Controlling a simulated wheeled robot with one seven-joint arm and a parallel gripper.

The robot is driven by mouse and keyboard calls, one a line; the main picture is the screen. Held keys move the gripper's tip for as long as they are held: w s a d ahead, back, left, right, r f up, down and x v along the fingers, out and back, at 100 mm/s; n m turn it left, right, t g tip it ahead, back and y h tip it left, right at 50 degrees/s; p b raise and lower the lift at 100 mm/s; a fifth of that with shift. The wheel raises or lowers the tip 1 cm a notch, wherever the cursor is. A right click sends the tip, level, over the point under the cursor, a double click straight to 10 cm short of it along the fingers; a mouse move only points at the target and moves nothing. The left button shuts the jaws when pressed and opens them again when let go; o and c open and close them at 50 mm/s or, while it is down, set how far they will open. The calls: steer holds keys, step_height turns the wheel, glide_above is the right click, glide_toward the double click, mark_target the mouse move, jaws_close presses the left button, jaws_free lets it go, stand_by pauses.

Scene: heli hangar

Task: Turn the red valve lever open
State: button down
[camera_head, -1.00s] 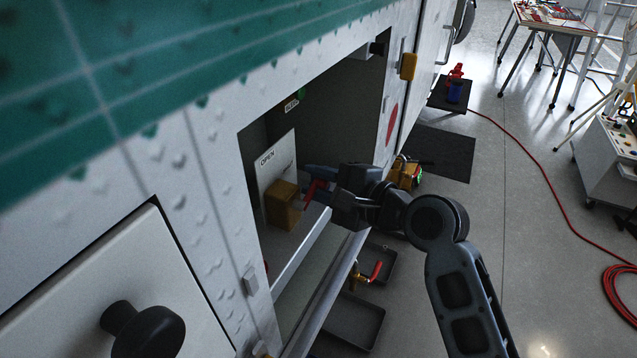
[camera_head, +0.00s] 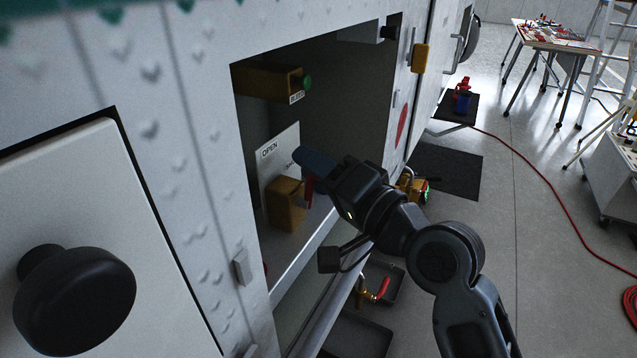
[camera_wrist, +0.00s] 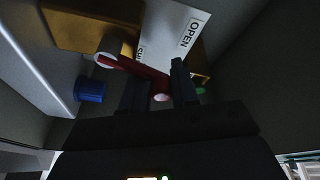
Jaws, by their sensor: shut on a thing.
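The red valve lever (camera_head: 308,192) is inside the open wall recess, beside a brass valve body (camera_head: 286,212). It also shows in the wrist view (camera_wrist: 140,69), running from a pale round hub to between my fingers. My gripper (camera_head: 312,168) reaches into the recess from the right and is shut on the lever near its free end; the fingers show in the wrist view (camera_wrist: 157,88). A white plate (camera_head: 272,165) reading "OPEN" stands behind the valve; its second word is partly hidden by the valve and gripper.
A brass fitting with a green knob (camera_head: 304,82) sits higher in the recess. A blue cap (camera_wrist: 90,91) is near the lever in the wrist view. A closed panel with a black knob (camera_head: 75,300) is at left. Trays with a red-handled valve (camera_head: 378,290) lie below.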

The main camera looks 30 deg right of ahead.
steer(key=shift+s+a+r+n+t+y+b, duration=0.1)
steer(key=shift+s+a+n+t+y+b, duration=0.15)
steer(key=shift+n+b, duration=0.45)
steer(key=shift+s+a+r+n+t+y+b, duration=0.1)
steer(key=shift+a+n+b, duration=0.2)
steer(key=shift+n+b, duration=0.45)
steer(key=shift+s+a+n+t+y+b, duration=0.2)
steer(key=shift+a+n+b, duration=0.1)
steer(key=shift+n+b, duration=0.4)
steer(key=shift+a+g, duration=0.1)
steer(key=shift+g, duration=0.15)
steer(key=c, duration=1)
jaws_free()
steer(key=shift+s, duration=0.1)
steer(key=b+v, duration=0.1)
steer(key=v, duration=0.6)
steer(key=shift+s, duration=0.3)
steer(key=shift+f, duration=0.15)
